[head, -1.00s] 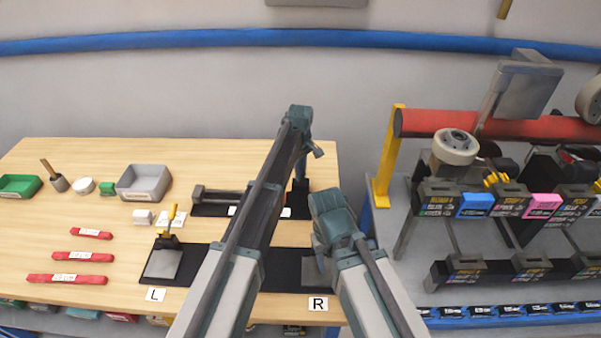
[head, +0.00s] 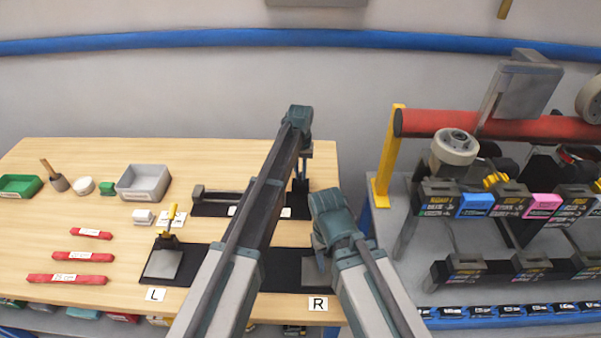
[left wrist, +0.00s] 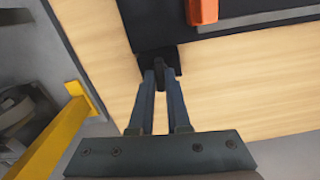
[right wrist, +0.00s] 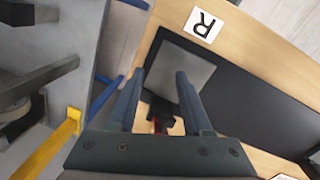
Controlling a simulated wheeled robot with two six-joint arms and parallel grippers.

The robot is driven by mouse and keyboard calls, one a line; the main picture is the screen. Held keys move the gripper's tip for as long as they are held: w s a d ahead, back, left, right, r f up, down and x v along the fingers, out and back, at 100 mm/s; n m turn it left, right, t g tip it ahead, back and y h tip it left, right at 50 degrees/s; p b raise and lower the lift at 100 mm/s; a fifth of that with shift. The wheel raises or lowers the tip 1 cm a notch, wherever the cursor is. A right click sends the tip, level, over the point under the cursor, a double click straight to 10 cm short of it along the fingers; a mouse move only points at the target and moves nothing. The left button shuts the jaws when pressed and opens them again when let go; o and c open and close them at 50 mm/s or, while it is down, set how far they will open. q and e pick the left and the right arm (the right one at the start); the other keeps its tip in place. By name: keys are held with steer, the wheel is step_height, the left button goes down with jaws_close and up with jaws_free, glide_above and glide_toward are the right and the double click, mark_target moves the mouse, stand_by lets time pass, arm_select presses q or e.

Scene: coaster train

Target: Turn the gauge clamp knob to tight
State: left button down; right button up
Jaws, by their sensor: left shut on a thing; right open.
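The gauge (head: 218,209) is a long dark fixture on the wooden table, with a grey block at its left end. My left arm crosses in front of its middle. My left gripper (head: 301,184) points down at its right end. In the left wrist view, my left gripper (left wrist: 160,73) is shut on a small black knob (left wrist: 161,66) beside a dark block. An orange part (left wrist: 203,10) sits on the gauge nearby. The knob's markings cannot be seen. My right gripper (right wrist: 156,88) is open and empty over the end of the black mat with the R label.
A black mat (right wrist: 255,95) with a grey plate (right wrist: 178,72) lies in front, near the R label (right wrist: 202,25). Red strips (head: 67,280), a grey tray (head: 144,182) and a green tray (head: 18,186) lie left. A yellow-posted rack (head: 386,160) stands right.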

mark_target(300, 175)
arm_select(q)
steer(key=m, duration=0.5)
steer(key=shift+m, duration=0.3)
steer(key=m, duration=0.5)
steer(key=shift+m, duration=0.6)
steer(key=c, duration=0.9)
jaws_free()
step_height(300, 175, up, 14)
steer(key=p, duration=1.3)
steer(key=shift+p, duration=0.4)
arm_select(e)
step_height(300, 175, up, 14)
